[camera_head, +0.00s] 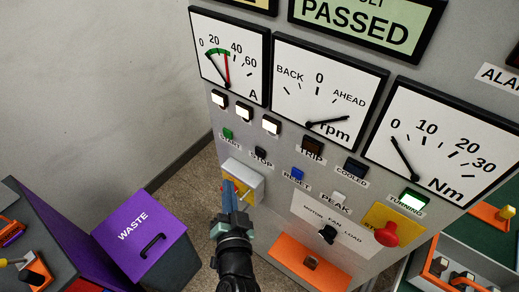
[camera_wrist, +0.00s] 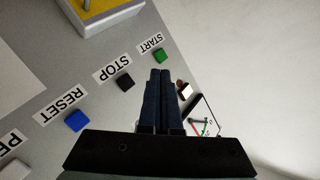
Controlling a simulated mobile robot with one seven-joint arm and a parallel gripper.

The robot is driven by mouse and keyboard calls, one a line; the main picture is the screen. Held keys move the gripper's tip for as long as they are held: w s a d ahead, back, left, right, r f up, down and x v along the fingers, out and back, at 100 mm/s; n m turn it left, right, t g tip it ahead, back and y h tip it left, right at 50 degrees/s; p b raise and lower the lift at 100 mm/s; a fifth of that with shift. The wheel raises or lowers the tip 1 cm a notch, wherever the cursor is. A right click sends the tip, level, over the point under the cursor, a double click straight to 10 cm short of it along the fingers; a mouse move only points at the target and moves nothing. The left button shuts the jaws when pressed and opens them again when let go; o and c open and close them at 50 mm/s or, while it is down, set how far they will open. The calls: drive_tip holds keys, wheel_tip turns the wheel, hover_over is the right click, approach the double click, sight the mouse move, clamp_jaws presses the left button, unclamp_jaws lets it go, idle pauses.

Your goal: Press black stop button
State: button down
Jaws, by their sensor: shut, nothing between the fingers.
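The black stop button (camera_head: 260,151) sits on the grey panel above its STOP label, between the green START button (camera_head: 228,134) and the blue RESET button (camera_head: 297,173). In the wrist view the black stop button (camera_wrist: 125,82) is left of the fingertips, uncovered. My gripper (camera_head: 229,186) is in front of the lower panel, below and left of the stop button in the head view. In the wrist view my gripper (camera_wrist: 161,73) has its two dark fingers together and empty, with tips just below the green button. Contact with the panel cannot be told.
A pale box with a yellow front (camera_head: 244,181) sticks out of the panel by my fingers. A red mushroom button (camera_head: 384,234) on a yellow plate is at lower right. A purple waste bin (camera_head: 145,235) stands at left. Large dials (camera_head: 329,88) fill the upper panel.

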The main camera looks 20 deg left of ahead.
drive_tip(key=shift+w, duration=0.1)
drive_tip(key=b, duration=0.3)
approach(255, 151)
drive_tip(key=w+a+f, duration=0.1)
drive_tip(key=w+a, duration=0.2)
drive_tip(key=a, duration=0.1)
drive_tip(key=shift+w+d+b, duration=0.35)
drive_tip(key=shift+w, duration=0.2)
drive_tip(key=shift+w, duration=0.1)
idle(1.3)
drive_tip(key=shift+w+d+b, duration=0.1)
drive_tip(key=shift+w+b, duration=0.2)
drive_tip(key=shift+b, duration=0.1)
drive_tip(key=shift+w+d+b, duration=0.2)
drive_tip(key=shift+w+b, duration=0.15)
drive_tip(key=shift+w, duration=0.05)
idle(0.5)
idle(0.3)
drive_tip(key=shift+s+a+p, duration=0.3)
drive_tip(key=shift+s+p, duration=0.05)
drive_tip(key=shift+s, duration=0.45)
